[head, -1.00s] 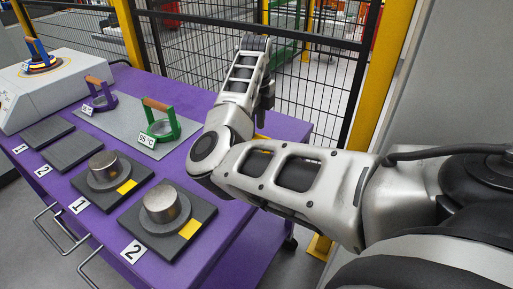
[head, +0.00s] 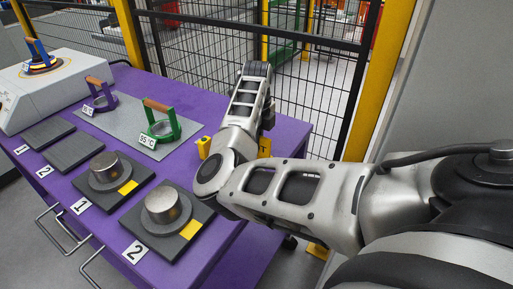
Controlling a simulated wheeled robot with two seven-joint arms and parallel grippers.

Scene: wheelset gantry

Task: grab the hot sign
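A yellow sign (head: 264,147) with a dark letter "T" visible stands on the purple table near its far right edge in the head view. Most of the sign is hidden behind my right arm. My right arm comes in from the right and bends over the table. Its wrist end points down, with a dark gripper part (head: 268,118) just above the sign. The fingertips are not clearly seen, so I cannot tell whether they touch the sign or are open. My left gripper is not in view.
A small yellow object (head: 204,147) lies left of my arm. Green (head: 162,130) and purple (head: 101,97) handled holders stand on a grey mat (head: 130,122). Two metal cylinders (head: 161,204) sit on dark plates. A wire fence (head: 315,90) and yellow post (head: 375,85) rise behind.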

